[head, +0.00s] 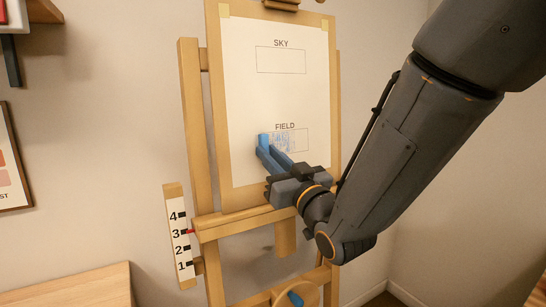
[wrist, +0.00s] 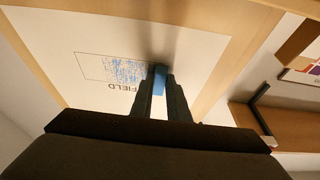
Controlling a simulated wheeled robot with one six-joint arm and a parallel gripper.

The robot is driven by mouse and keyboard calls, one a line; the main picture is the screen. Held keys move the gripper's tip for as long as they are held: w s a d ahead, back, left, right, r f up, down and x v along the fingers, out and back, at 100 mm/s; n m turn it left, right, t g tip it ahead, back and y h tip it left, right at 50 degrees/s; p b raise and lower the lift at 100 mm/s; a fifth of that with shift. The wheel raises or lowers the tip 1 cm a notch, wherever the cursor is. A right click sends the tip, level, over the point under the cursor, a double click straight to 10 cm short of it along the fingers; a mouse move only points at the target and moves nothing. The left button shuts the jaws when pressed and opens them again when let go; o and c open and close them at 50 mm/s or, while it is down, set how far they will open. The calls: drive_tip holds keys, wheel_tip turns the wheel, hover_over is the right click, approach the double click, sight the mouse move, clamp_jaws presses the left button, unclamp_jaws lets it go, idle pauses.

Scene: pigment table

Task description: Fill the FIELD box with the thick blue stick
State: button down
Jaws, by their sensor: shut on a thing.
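My gripper (head: 271,160) is shut on the thick blue stick (head: 263,140), whose tip is at the left end of the FIELD box (head: 308,139). In the wrist view the blue stick (wrist: 160,77) shows between the two dark fingers, with a shadow at its tip; I cannot tell for sure whether it touches the paper. The FIELD box shows upside down in the wrist view (wrist: 90,66). Blue scribble (wrist: 124,72) covers its left and middle part, as the head view has it. Its right part is bare white. Fingers and stick hide the box's left edge.
The paper (head: 240,90) is taped to a wooden easel (head: 190,110). An empty SKY box (head: 281,60) is above. A numbered scale (head: 180,240) with a red pointer is at the lower left. A wooden wheel with a blue handle (head: 296,299) is below. A wooden surface (head: 70,288) is at lower left.

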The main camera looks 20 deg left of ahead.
drive_tip(key=shift+w+d+b, duration=0.4)
drive_tip(key=shift+w+d, duration=0.6)
drive_tip(key=shift+w+d, duration=0.1)
drive_tip(key=shift+w, duration=0.05)
drive_tip(key=shift+w+d+b, duration=0.75)
drive_tip(key=shift+w+d, duration=1)
drive_tip(key=shift+w, duration=0.25)
drive_tip(key=shift+w+d+b, duration=0.75)
drive_tip(key=shift+w+d, duration=1)
drive_tip(key=shift+w, duration=0.2)
drive_tip(key=shift+a, duration=0.1)
drive_tip(key=s+a, duration=0.9)
drive_tip(key=s, duration=0.1)
drive_tip(key=shift+s+b, duration=0.15)
drive_tip(key=shift+b, duration=0.15)
